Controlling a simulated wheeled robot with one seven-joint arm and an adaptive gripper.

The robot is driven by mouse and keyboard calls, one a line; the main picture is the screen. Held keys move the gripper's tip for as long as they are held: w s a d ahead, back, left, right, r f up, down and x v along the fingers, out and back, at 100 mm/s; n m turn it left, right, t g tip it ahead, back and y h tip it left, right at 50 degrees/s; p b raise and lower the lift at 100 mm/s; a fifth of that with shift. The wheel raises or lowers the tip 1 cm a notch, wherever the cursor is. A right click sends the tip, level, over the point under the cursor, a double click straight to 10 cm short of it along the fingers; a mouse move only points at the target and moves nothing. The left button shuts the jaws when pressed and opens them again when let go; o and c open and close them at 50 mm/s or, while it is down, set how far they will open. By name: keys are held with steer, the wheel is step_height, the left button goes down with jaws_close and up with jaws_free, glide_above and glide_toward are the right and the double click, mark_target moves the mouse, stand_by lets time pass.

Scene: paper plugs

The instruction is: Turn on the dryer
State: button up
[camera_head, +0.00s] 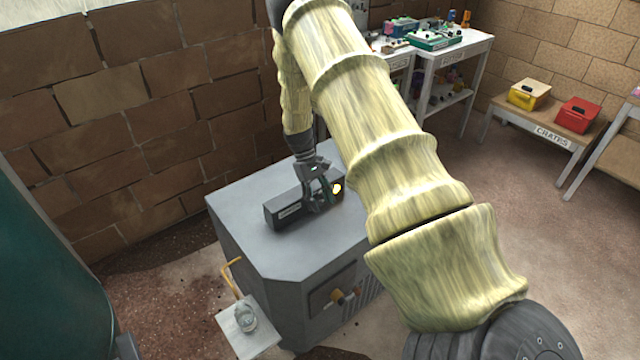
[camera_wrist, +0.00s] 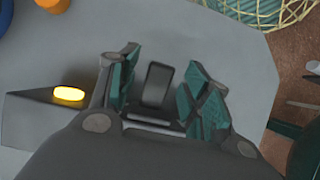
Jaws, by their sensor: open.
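The dryer appears to be the grey cabinet (camera_head: 260,215) in the middle of the head view. A dark control box (camera_head: 285,213) with a small unreadable label lies on its top. A yellow lamp (camera_head: 337,188) glows at the box's right end; the lit lamp (camera_wrist: 68,93) also shows in the wrist view. My gripper (camera_head: 320,193) points down at the box, and its fingers hide part of it. In the wrist view my gripper (camera_wrist: 160,88) is open, with a dark grey lever-like piece (camera_wrist: 157,84) between its teal pads. Contact with that piece cannot be told.
A glass (camera_head: 246,319) stands on a small pale shelf (camera_head: 240,341) at the cabinet's front left. An orange-brown knob (camera_head: 338,296) is on the front. A yellow crate (camera_head: 529,93) and a red crate (camera_head: 577,115) sit on a bench at right. Brick walls enclose the back.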

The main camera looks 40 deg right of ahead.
steer(key=shift+r, duration=0.1)
steer(key=v, duration=1.1)
steer(key=shift+w+r, duration=0.25)
steer(key=shift+r, duration=0.05)
